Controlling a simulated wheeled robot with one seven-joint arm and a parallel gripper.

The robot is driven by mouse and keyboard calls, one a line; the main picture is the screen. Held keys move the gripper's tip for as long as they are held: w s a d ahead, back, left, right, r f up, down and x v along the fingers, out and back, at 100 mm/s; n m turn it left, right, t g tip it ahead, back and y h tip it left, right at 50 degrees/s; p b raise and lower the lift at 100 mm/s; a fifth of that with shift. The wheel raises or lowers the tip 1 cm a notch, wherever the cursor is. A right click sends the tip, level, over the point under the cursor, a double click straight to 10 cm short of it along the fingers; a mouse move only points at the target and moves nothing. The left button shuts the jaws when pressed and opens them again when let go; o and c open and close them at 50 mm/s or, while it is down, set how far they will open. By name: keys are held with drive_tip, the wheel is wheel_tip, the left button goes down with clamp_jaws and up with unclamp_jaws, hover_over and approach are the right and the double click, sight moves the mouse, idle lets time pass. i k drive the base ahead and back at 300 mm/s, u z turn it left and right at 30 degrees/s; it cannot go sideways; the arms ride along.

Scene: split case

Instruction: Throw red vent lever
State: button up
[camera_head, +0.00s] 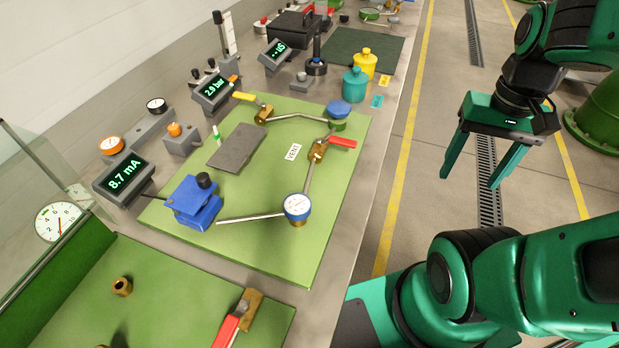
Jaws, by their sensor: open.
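The red vent lever (342,142) is on a brass valve (317,150) on the green mat, beside a white label reading VENT (293,152). The lever points to the right. A second red lever (228,331) sits on another brass valve at the bottom, on the nearer green mat, partly cut off by the frame edge. My gripper (468,182) is open and empty, over the floor to the right of the bench, well apart from the vent lever. Its fingers point down.
A round gauge (297,206), a blue pump block (193,203) and a yellow-handled valve (263,114) stand near the vent valve. A blue-topped green part (338,111) is just behind it. Teal (355,84) and yellow (365,63) jars stand farther back. The mat's right side is clear.

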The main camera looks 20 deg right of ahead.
sight(335, 141)
drive_tip(key=z, duration=0.4)
drive_tip(key=k, duration=1.15)
drive_tip(key=z, duration=0.15)
drive_tip(key=i, duration=0.45)
